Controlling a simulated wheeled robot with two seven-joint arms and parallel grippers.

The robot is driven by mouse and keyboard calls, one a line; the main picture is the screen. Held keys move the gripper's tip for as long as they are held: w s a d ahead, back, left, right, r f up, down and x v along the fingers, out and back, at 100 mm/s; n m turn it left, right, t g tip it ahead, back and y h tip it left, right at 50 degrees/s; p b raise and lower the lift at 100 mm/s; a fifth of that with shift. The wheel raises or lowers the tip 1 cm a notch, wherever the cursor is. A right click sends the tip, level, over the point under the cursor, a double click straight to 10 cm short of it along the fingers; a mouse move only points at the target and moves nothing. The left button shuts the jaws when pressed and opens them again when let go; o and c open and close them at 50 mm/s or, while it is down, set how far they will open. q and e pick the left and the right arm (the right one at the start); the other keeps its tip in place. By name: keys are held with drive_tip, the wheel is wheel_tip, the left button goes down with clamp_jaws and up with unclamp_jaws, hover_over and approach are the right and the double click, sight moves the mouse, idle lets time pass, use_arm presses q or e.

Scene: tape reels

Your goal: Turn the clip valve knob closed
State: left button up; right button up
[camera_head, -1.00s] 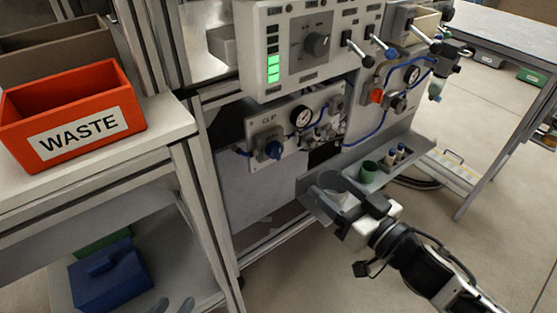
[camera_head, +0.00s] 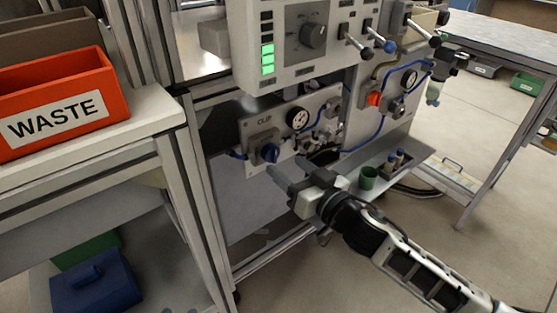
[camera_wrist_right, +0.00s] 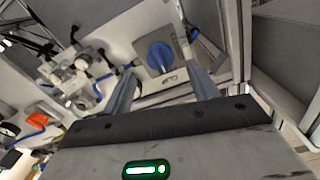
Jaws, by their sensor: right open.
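The clip valve knob (camera_head: 269,152) is blue and sits on a grey panel (camera_head: 262,130) marked CLIP, left of a round gauge (camera_head: 297,118). In the right wrist view the knob (camera_wrist_right: 160,57) shows face on, ahead of and between my two finger lines. My right gripper (camera_head: 287,171) is open, just below and right of the knob in the head view. Its fingers also show in the right wrist view (camera_wrist_right: 163,90), apart and empty, with the knob beyond them. I see no contact with the knob. My left gripper is not in view.
A control box (camera_head: 295,45) with a green light bar overhangs the panel. Blue tubes and a second panel with a red knob (camera_head: 374,98) are to the right. A tray with a green cup (camera_head: 367,178) lies right of my gripper. A red WASTE bin (camera_head: 60,105) stands left.

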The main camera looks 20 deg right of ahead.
sight(276, 157)
drive_tip(key=x, duration=0.3)
drive_tip(key=shift+w+a, duration=0.1)
drive_tip(key=shift+w, duration=0.2)
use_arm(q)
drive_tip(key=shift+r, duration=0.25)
use_arm(e)
drive_tip(key=shift+w+a, duration=0.15)
drive_tip(key=shift+w, duration=0.2)
drive_tip(key=c, duration=1)
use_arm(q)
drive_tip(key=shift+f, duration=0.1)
